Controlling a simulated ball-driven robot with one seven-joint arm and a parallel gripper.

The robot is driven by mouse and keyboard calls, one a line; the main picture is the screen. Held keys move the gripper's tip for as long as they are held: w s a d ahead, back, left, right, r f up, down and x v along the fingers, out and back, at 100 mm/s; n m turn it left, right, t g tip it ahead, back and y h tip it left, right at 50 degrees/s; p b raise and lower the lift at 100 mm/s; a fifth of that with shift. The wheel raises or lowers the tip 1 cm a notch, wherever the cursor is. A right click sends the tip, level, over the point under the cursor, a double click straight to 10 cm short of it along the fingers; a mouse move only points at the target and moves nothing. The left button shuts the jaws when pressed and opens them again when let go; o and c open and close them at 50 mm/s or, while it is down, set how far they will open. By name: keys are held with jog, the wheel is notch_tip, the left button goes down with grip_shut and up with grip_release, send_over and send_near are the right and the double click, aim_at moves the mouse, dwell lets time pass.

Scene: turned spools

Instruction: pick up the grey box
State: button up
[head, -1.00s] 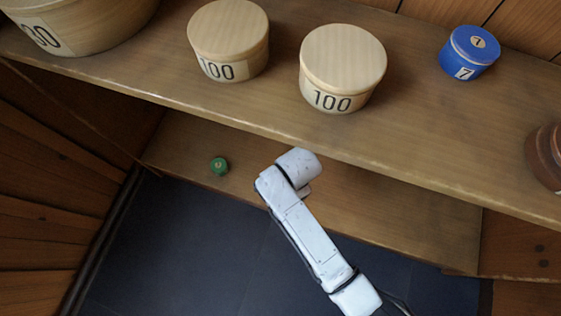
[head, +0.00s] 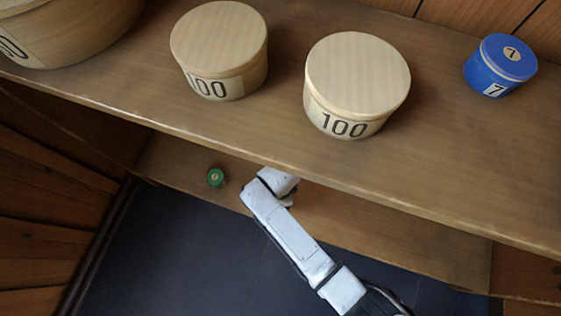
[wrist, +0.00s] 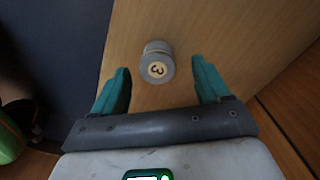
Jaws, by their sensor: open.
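The grey box (wrist: 157,62) is a small round lidded box marked 3. It stands on the lower wooden shelf in the wrist view and does not show in the head view. My gripper (wrist: 161,76) has two teal fingers spread apart. The box appears between and just beyond the fingertips, with a clear gap to each finger. Nothing is held. In the head view the gripper is hidden under the upper shelf; only my white arm shows.
A small green box (head: 216,177) stands on the lower shelf (head: 180,165), left of my arm. The upper shelf (head: 280,130) overhangs my arm and bears large pale boxes, one of them marked 100 (head: 357,75), and a blue box (head: 499,66). Dark floor lies in front.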

notch_tip(320, 180, down, 4)
jog(key=shift+s+r+b, duration=0.1)
jog(key=shift+s+b, duration=0.05)
jog(key=shift+b, duration=0.75)
jog(key=shift+d, duration=0.1)
jog(key=c, duration=1.1)
